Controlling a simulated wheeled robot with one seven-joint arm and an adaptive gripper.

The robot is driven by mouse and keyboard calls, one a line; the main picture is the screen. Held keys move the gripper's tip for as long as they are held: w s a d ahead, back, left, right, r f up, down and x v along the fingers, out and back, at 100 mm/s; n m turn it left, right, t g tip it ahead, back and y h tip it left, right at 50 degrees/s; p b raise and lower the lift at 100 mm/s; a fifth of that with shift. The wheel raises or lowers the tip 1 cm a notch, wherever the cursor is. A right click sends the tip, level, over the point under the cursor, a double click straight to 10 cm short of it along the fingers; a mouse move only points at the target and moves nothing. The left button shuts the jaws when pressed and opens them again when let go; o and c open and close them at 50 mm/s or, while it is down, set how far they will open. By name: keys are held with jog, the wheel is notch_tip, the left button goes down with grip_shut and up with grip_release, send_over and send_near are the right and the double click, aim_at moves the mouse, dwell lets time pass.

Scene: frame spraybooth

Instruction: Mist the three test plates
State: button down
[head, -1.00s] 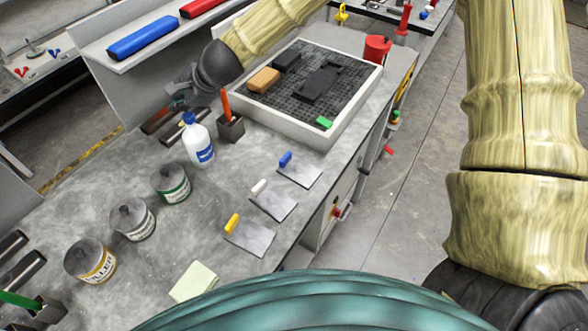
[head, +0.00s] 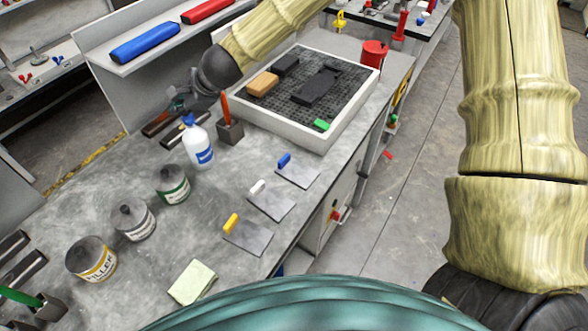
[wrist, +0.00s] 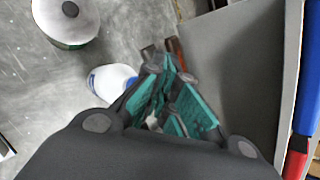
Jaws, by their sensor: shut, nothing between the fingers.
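Three grey test plates lie in a row on the bench: one with a blue tab (head: 298,174), one with a white tab (head: 272,203) and one with a yellow tab (head: 249,236). A white bottle (head: 197,142) with a blue top and blue label stands upright behind them to the left. It also shows in the wrist view (wrist: 110,78), left of the fingers. My gripper (head: 178,103) is behind the bottle near the bench's back edge, apart from the plates. In the wrist view its teal-padded fingers (wrist: 166,103) are shut with nothing between them.
Three cans (head: 172,184) stand left of the plates; a pale cloth (head: 191,282) lies in front. A holder (head: 230,130) with an orange-handled tool stands beside the bottle. A white-rimmed tray (head: 327,142) fills the bench's far end. A shelf (head: 150,50) runs behind.

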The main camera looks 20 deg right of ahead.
aim_at(186, 118)
jog(key=shift+s+r, duration=0.15)
jog(key=shift+s, duration=0.05)
jog(key=shift+w+f+b, duration=0.1)
jog(key=shift+f+b, duration=0.3)
jog(key=shift+f, duration=0.2)
jog(key=shift+r, duration=0.1)
jog(key=shift+r+p, duration=0.45)
jog(key=shift+p, duration=0.05)
dwell(0.3)
jog(key=shift+r+p, duration=2.6)
jog(key=shift+r, duration=0.45)
jog(key=shift+d+f, duration=0.1)
